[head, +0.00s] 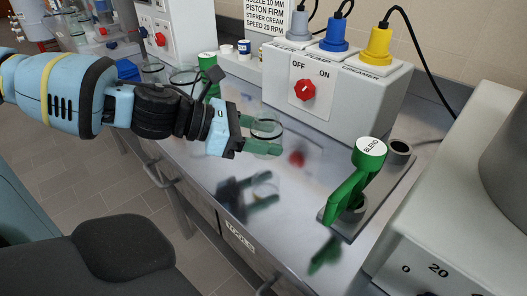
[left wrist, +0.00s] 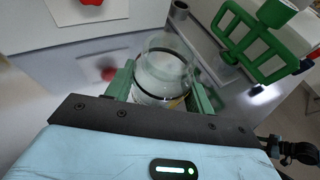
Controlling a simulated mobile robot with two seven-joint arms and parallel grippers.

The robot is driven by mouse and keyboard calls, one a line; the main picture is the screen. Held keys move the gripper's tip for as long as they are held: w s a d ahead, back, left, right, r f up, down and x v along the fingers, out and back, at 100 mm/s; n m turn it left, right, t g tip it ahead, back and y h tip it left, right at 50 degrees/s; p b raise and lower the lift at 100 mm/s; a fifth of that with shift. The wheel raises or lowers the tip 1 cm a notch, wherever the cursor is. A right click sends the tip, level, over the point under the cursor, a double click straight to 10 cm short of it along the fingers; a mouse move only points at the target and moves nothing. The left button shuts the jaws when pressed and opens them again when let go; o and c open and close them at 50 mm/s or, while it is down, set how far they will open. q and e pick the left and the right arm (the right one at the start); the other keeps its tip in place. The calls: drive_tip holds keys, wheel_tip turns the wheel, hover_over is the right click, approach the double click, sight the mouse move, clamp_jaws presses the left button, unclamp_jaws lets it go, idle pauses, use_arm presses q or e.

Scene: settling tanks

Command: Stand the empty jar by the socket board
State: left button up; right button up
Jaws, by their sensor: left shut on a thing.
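My left gripper (head: 264,139) is shut on a clear glass jar (head: 268,126) with a dark rim; the jar looks empty and upright. Their reflections lie well below them on the shiny bench, so they seem to be above its surface. In the left wrist view, the jar (left wrist: 163,73) sits between the green fingers (left wrist: 160,92). The socket board (head: 338,88) is a grey box behind and to the right of the jar, with grey, blue and yellow plugs on top and a red OFF/ON knob on its front. My right gripper is not in view.
A green handle marked BLEND (head: 355,185) stands on a metal plate at the right of the bench (head: 235,185). Other glass jars (head: 184,77) and small tubs (head: 243,47) are at the back left. Bare bench lies before the socket board.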

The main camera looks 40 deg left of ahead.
use_arm(q)
wheel_tip(320, 180, down, 3)
drive_tip(key=shift+f+b, duration=0.1)
drive_tip(key=shift+b, duration=0.35)
drive_tip(key=shift+f, duration=0.25)
drive_tip(key=o, duration=1.1)
drive_tip(key=shift+f, duration=0.15)
